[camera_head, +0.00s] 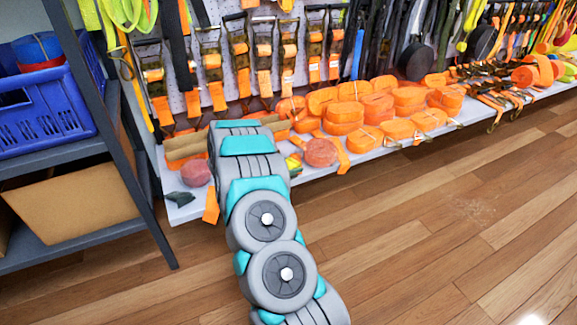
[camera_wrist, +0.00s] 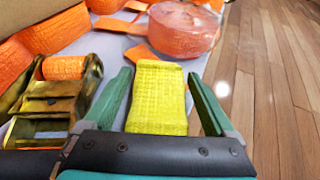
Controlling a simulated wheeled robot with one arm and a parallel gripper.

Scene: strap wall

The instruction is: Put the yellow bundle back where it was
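The yellow bundle (camera_wrist: 158,98), a block of folded webbing, lies between the two green fingers of my gripper (camera_wrist: 159,75) in the wrist view. The fingers are apart, with narrow gaps showing between them and the bundle's sides. In the head view a small yellow patch of the bundle (camera_head: 293,164) shows at the right of my arm, over the low white shelf (camera_head: 350,158). My arm hides most of the gripper there. Whether the bundle rests on the shelf cannot be told.
A pink-orange roll (camera_wrist: 184,28) lies just beyond the bundle. A metal ratchet with orange strap (camera_wrist: 55,95) is close to the left finger. Orange rolls (camera_head: 343,112) crowd the shelf to the right. A dark rack with a blue crate (camera_head: 45,115) stands left. Wooden floor lies clear in front.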

